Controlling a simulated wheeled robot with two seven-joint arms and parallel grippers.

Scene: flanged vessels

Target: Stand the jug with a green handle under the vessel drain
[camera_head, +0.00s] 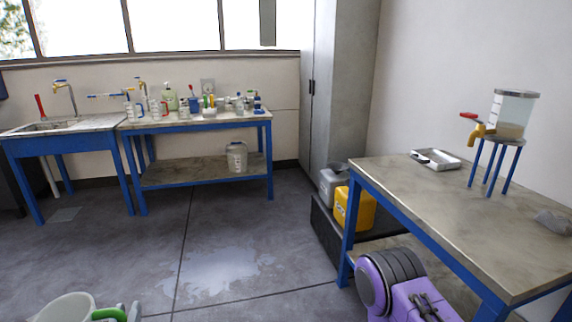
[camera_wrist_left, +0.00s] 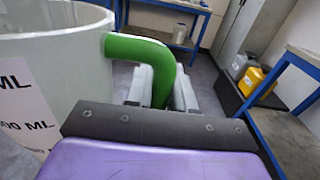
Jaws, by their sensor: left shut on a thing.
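The white jug (camera_head: 68,308) with a green handle (camera_head: 108,313) is at the bottom left edge of the head view, partly cut off. In the left wrist view the jug (camera_wrist_left: 50,60) fills the left side, with printed volume marks. My left gripper (camera_wrist_left: 165,88) is shut on its green handle (camera_wrist_left: 140,48). The vessel (camera_head: 512,110) is a clear container with a grey lid, on a blue-legged stand on the right table. Its yellow drain tap (camera_head: 482,131) with a red lever points left, above the tabletop. My right gripper is not in view.
The right table (camera_head: 440,195) has bare top below the drain, a metal tray (camera_head: 435,159) to the left and a grey lump (camera_head: 553,221) at the right. Yellow (camera_head: 355,207) and grey (camera_head: 334,186) canisters stand beside it. A wet patch (camera_head: 220,268) lies on the open floor.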

